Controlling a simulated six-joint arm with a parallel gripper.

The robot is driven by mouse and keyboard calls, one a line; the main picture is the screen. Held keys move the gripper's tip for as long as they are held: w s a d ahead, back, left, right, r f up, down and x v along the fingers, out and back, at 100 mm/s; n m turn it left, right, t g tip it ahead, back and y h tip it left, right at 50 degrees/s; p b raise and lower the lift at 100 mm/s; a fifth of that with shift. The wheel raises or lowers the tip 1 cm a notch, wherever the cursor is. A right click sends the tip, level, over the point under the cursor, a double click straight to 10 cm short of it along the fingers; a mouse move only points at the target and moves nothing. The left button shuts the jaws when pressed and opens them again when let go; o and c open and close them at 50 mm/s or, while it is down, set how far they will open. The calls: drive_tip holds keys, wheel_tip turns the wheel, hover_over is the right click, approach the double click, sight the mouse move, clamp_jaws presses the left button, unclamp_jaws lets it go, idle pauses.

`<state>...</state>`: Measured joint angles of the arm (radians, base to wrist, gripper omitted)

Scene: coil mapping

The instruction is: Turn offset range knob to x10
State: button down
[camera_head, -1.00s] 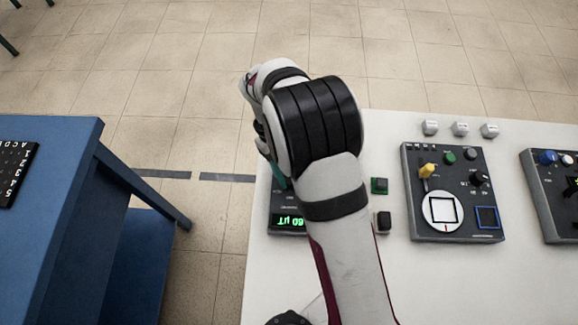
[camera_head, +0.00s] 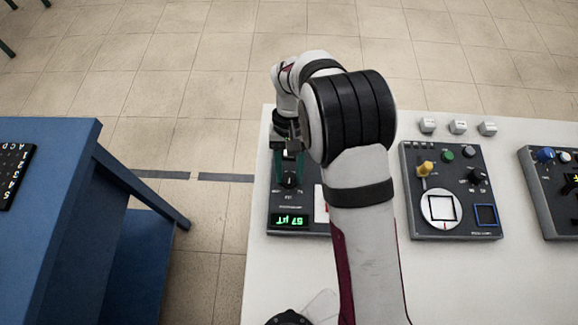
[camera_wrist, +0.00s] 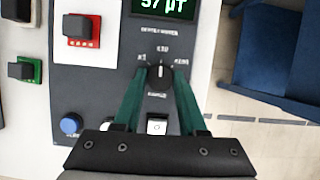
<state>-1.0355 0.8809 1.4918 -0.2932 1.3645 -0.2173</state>
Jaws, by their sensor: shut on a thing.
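The black range knob (camera_wrist: 159,77) sits on the dark grey panel (camera_wrist: 105,98), with small position labels around it: x1 on its left, one reading like x10 at its top, x100 on its right. Its white mark appears to point up toward the top label. My gripper (camera_wrist: 161,73) has its green fingers shut on the knob, one on each side. The knob also shows in the head view (camera_head: 290,180), below the fingers. The panel's green display (camera_head: 290,221) reads 57 µT. My arm hides part of the panel in the head view.
In the wrist view, a red-based black switch (camera_wrist: 80,30), a blue knob (camera_wrist: 71,124) and a white button (camera_wrist: 157,125) are near the fingers. A green-based switch (camera_wrist: 24,70) lies farther left. Another panel (camera_head: 450,225) stands on the white table, right of my arm.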

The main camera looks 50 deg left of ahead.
idle(0.3)
drive_tip(key=shift+c, duration=2.3)
unclamp_jaws()
drive_tip(key=v, duration=1.5)
drive_tip(key=shift+r, duration=0.4)
drive_tip(key=shift+w, duration=0.1)
